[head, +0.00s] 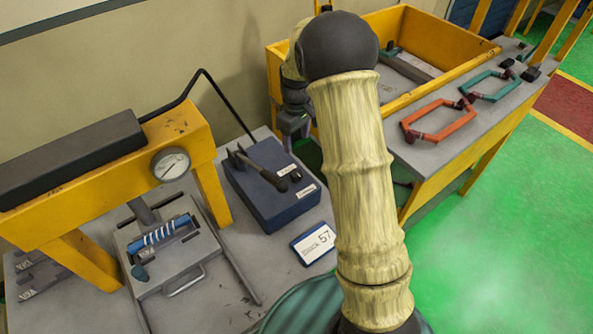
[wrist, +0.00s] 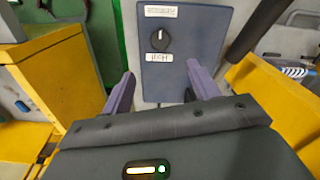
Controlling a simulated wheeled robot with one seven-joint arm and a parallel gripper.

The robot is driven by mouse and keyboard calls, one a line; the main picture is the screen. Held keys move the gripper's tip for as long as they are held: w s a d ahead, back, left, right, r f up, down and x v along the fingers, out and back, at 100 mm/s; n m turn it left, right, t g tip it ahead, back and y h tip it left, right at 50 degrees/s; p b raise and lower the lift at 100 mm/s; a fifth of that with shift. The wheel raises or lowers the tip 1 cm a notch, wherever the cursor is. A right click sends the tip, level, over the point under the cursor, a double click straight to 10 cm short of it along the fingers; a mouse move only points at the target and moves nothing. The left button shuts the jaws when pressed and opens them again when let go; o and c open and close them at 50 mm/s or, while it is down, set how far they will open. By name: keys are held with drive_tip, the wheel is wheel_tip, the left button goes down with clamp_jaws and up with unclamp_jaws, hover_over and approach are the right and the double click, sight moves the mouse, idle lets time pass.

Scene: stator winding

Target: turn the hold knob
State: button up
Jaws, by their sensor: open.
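The hold knob (wrist: 160,39) is a small round black knob with a pale pointer mark, on the flat face of a blue-grey control box (wrist: 205,50). One white label sits above it and one below; their text is too small to read surely. In the head view the blue box (head: 265,212) stands on the grey bench, with the dark knob (head: 295,176) between its two labels. My gripper (wrist: 161,77) is open and empty, its two purple fingers apart. The knob shows between and beyond the fingertips, not touched. In the head view my gripper (head: 293,125) is partly hidden behind my arm.
A black lever (head: 262,168) rises from the box. A yellow press frame (head: 195,130) with a gauge and a blue-striped coil part stands at left. A card marked 57 (head: 314,243) lies before the box. A yellow bin (head: 440,42) and orange and green frames are at right.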

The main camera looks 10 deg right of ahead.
sight(297, 172)
wheel_tip(297, 172, down, 15)
drive_tip(key=p, duration=0.3)
drive_tip(key=shift+f+p, duration=0.15)
drive_tip(key=shift+p, duration=0.2)
drive_tip(key=c, duration=1)
